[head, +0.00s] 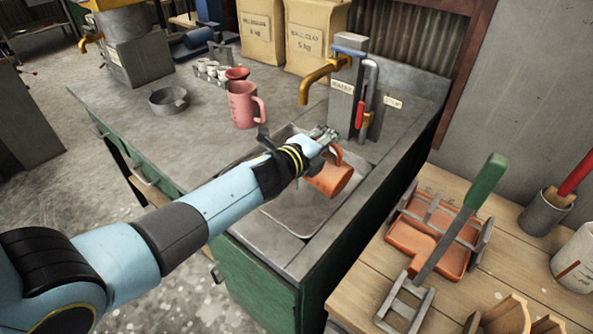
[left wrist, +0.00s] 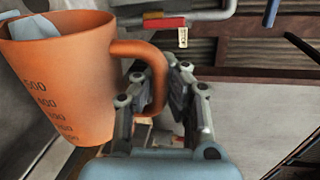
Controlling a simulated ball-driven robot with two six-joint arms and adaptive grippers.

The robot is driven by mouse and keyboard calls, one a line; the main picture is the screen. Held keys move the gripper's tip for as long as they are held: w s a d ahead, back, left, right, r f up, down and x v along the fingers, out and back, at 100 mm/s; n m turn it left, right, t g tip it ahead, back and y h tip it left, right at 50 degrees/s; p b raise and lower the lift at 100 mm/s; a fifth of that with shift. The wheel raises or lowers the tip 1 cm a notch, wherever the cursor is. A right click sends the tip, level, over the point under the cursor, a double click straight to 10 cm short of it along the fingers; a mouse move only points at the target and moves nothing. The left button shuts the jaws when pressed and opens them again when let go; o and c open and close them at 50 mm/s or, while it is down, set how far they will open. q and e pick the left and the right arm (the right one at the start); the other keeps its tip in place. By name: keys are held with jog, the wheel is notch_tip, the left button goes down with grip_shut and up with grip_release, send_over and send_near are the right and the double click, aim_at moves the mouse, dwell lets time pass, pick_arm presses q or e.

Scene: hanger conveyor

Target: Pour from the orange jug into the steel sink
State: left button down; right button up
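The orange jug (head: 331,179) is over the steel sink (head: 290,218) in the head view, tilted with its mouth toward the lower right. My left gripper (head: 326,140) is shut on the jug's handle. In the left wrist view the orange jug (left wrist: 62,75) fills the left side, with measuring marks on its wall. Its handle passes between the fingers of my left gripper (left wrist: 166,88). Something pale blue-grey shows at the jug's mouth; I cannot tell what it is. My arm hides part of the sink. My right gripper is not in view.
A brass tap (head: 322,77) and a post with a red-handled lever (head: 360,113) stand behind the sink. A pink jug (head: 243,104) and a grey dish (head: 168,100) sit on the bench. A wooden table (head: 370,290) with an orange tray (head: 432,245) is at right.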

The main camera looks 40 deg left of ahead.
pick_arm(q)
jog(key=shift+a, duration=0.1)
jog(key=shift+a+f+n+h, duration=0.25)
jog(key=shift+a+n+h, duration=0.05)
jog(key=shift+a+n, duration=0.2)
jog(key=shift+a, duration=0.1)
dwell(0.6)
jog(key=shift+w+a+n+p, duration=0.15)
jog(key=shift+a+n+p, duration=0.25)
jog(key=shift+a, duration=0.15)
dwell(0.5)
